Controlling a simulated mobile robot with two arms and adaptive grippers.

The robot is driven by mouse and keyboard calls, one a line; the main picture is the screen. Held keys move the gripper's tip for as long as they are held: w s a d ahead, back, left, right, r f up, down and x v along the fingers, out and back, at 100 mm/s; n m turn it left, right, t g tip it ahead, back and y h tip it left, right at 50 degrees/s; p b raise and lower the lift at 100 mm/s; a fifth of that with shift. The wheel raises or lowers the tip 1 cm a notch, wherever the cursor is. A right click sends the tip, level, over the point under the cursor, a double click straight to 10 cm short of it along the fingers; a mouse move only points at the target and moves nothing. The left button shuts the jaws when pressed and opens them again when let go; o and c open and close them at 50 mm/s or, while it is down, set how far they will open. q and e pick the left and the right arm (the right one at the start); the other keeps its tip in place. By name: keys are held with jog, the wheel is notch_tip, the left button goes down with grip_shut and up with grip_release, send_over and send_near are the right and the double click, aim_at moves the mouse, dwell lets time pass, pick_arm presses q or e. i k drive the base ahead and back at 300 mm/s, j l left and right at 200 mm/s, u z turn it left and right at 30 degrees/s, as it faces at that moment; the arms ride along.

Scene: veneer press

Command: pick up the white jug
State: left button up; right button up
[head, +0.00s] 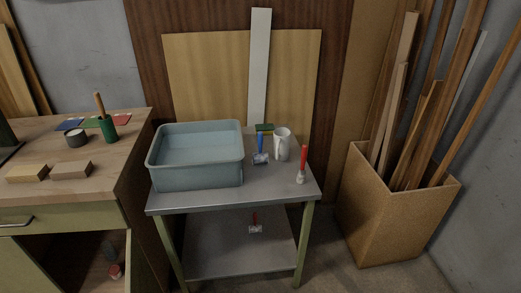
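The white jug (283,144) stands upright on the grey metal table (255,190), towards its back right. A blue-handled tool (261,147) is close to its left, and a red-handled tool (302,166) stands to its front right. Neither of my grippers shows in the head view.
A large blue-grey tub (197,179) fills the table's left half. A small green-topped item (264,129) lies behind the jug. A wooden workbench (110,165) stands at left, and a bin of wood strips (380,219) at right. Boards lean behind the table.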

aim_at(282, 135)
jog(key=l+u, duration=0.1)
jog(key=u, duration=0.3)
jog(key=l+u, duration=0.1)
jog(key=u, duration=0.3)
jog(key=i+l+u, duration=0.1)
jog(key=u, duration=0.3)
jog(key=l+u, duration=0.15)
jog(key=u, duration=0.25)
jog(key=k+l+u, duration=0.2)
jog(key=l, duration=0.25)
jog(key=l+u, duration=0.15)
jog(key=l, duration=0.35)
jog(key=k+l+u, duration=0.2)
jog(key=l, duration=0.2)
jog(key=k+l+u, duration=0.15)
jog(key=l, duration=0.3)
jog(key=k+l+u, duration=0.2)
jog(key=l, duration=0.2)
jog(key=k+l+u, duration=0.15)
jog(key=l, duration=0.75)
